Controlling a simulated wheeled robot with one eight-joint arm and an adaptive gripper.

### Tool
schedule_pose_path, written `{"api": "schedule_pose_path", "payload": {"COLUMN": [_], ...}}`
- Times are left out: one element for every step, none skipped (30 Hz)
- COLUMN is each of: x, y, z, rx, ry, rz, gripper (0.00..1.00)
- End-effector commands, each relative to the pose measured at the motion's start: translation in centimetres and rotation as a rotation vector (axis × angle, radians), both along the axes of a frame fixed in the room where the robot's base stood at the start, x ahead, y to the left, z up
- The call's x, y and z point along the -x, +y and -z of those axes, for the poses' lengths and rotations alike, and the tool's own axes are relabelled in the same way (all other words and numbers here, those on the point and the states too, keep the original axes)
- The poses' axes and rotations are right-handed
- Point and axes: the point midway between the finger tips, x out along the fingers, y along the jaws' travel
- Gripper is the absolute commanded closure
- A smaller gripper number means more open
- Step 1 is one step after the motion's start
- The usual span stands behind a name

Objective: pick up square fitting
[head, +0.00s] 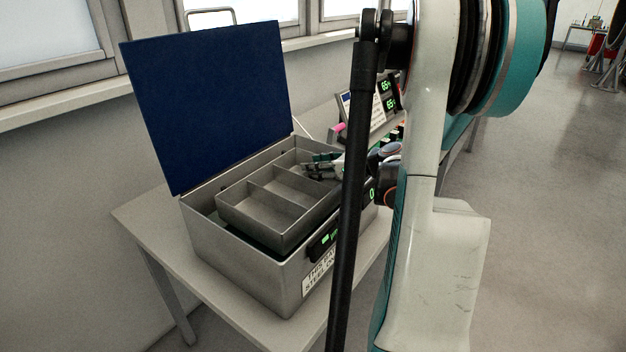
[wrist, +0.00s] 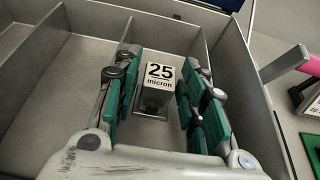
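The square fitting (wrist: 156,98) shows in the wrist view as a small metal block with a white top marked "25 micron". It sits on the floor of a compartment in the grey divided tray (head: 233,216). My gripper (wrist: 160,74) is open, with its green-padded fingers on either side of the fitting. A narrow gap shows between the fitting and the pads, so it does not look gripped. In the head view my gripper (head: 318,166) reaches into the tray's far right compartment, and the fitting is hidden there.
The tray sits in a metal case (head: 240,269) with its blue lid (head: 212,105) raised at the left. The case stands on a table (head: 150,222) by the wall. A display with green digits (head: 386,96) and a pink item (wrist: 287,63) are close on the right.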

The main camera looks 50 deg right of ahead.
Motion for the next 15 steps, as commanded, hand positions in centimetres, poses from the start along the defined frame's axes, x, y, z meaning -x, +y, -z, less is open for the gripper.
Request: {"api": "schedule_pose_path", "payload": {"x": [0.03, 0.04, 0.05, 0.05, 0.06, 0.06, 0.06, 0.06, 0.06, 0.07, 0.07, 0.07, 0.07, 0.07, 0.07], "y": [-0.02, -0.02, -0.03, -0.03, -0.04, -0.04, -0.04, -0.04, -0.04, -0.04, -0.04, -0.04, -0.04, -0.04, -0.05], "z": [-0.07, -0.07, -0.09, -0.09, -0.09, -0.09, -0.09, -0.08, -0.08, -0.08, -0.08, -0.11, -0.11, -0.11, -0.1], "rx": [0.0, 0.0, 0.0, 0.0, 0.0, 0.0, 0.0, 0.0, 0.0, 0.0, 0.0, 0.0, 0.0, 0.0, 0.0], "ry": [0.0, 0.0, 0.0, 0.0, 0.0, 0.0, 0.0, 0.0, 0.0, 0.0, 0.0, 0.0, 0.0, 0.0, 0.0], "rz": [0.0, 0.001, 0.001, 0.001, 0.001, 0.001, 0.001, 0.001, 0.001, 0.001, 0.001, 0.001, 0.001, 0.001, 0.001], "gripper": [0.62, 0.62, 0.62, 0.64, 0.71, 0.8, 0.87, 0.93, 1.0, 1.0, 1.0, 1.0, 1.0, 1.0, 1.0]}}
